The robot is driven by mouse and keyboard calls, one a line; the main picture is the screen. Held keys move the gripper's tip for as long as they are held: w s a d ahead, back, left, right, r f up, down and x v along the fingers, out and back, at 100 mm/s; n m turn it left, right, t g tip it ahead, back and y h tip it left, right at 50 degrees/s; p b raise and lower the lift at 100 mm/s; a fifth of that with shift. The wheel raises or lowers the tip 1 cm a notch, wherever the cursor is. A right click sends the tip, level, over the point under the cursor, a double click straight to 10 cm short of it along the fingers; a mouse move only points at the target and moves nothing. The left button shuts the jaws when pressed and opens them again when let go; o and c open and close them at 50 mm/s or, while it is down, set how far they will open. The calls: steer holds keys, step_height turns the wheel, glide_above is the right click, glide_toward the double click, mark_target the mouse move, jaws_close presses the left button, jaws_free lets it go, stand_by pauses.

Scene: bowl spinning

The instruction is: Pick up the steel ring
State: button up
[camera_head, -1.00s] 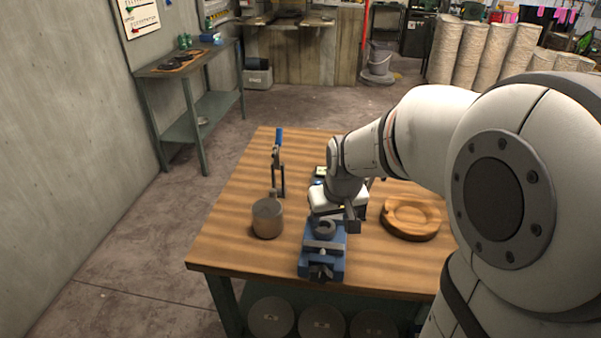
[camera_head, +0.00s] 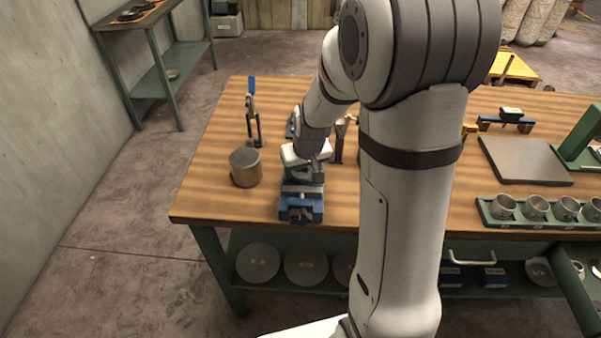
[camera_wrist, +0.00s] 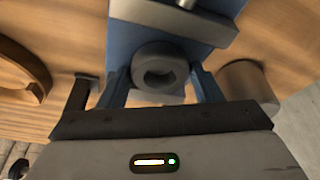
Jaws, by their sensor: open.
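The steel ring (camera_wrist: 160,72) is a thick grey ring with a dark central hole. It sits at the blue vise (camera_wrist: 170,40), near the middle of the wrist view. In the head view the ring (camera_head: 301,174) is small and partly covered by my gripper (camera_head: 307,163), which is low over the vise (camera_head: 301,205). In the wrist view my gripper (camera_wrist: 160,88) is open and faces the ring, with its dark palm close to it. I cannot tell whether the fingers touch the ring, and the fingertips are partly unclear.
A green tray of cups (camera_head: 537,208) and a grey plate (camera_head: 525,161) are at the right. The wooden table (camera_head: 205,185) is bare at front left.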

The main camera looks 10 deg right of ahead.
steer(key=shift+c, duration=0.3)
steer(key=c, duration=0.8)
steer(key=shift+r, duration=0.1)
